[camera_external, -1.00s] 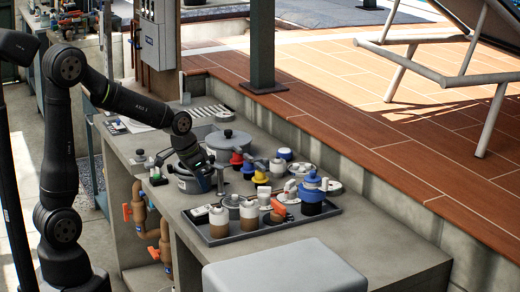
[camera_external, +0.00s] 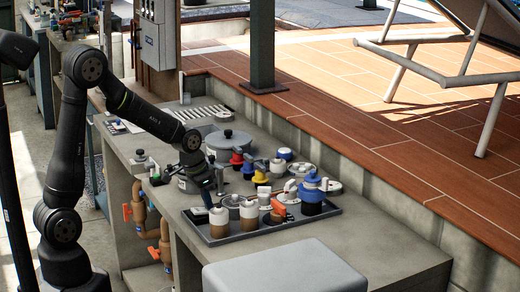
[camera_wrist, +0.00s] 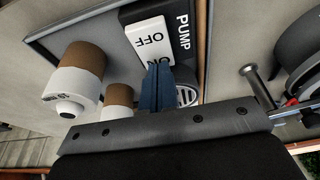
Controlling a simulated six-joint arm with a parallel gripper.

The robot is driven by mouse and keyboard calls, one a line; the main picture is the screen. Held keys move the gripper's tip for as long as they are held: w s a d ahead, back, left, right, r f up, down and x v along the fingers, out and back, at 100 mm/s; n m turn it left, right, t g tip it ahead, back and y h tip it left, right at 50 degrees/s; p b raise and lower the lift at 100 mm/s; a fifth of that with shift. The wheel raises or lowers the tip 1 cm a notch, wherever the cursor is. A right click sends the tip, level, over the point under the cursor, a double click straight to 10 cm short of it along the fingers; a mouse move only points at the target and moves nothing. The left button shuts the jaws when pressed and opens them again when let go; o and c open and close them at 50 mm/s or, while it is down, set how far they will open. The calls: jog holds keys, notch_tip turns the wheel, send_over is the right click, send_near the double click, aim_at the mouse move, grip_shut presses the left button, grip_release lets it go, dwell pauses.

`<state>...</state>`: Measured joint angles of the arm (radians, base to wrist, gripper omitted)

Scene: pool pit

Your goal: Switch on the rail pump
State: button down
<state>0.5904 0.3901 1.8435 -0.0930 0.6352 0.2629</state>
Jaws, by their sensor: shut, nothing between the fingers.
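The pump switch shows in the wrist view as a dark box (camera_wrist: 181,27) lettered PUMP. On it is a white rocker (camera_wrist: 148,38) marked OFF at its far end and ON at its near end. My gripper (camera_wrist: 157,88) is shut and empty, its blue fingers over the ON end and partly hiding that lettering. I cannot tell whether the fingertips touch the rocker or which way it is tipped.
White-and-brown cylinders (camera_wrist: 80,82) stand close beside the fingers. A grey lidded pot (camera_external: 229,150) stands behind. The counter right of the tray (camera_external: 395,240) is clear.

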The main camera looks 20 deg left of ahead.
jog(key=shift+s+a, duration=0.1)
jog(key=shift+s+a+r, duration=0.25)
jog(key=shift+s+a, duration=0.2)
jog(key=shift+r, duration=0.1)
dwell(0.3)
notch_tip(320, 180, up, 14)
dwell(0.3)
send_over(204, 209)
notch_tip(204, 209, down, 10)
jog(key=shift+s+d+f, duration=0.1)
jog(key=shift+f, duration=0.1)
jog(key=shift+t+h, duration=0.3)
jog(key=shift+v, duration=2.85)
jog(key=shift+d+f, duration=0.1)
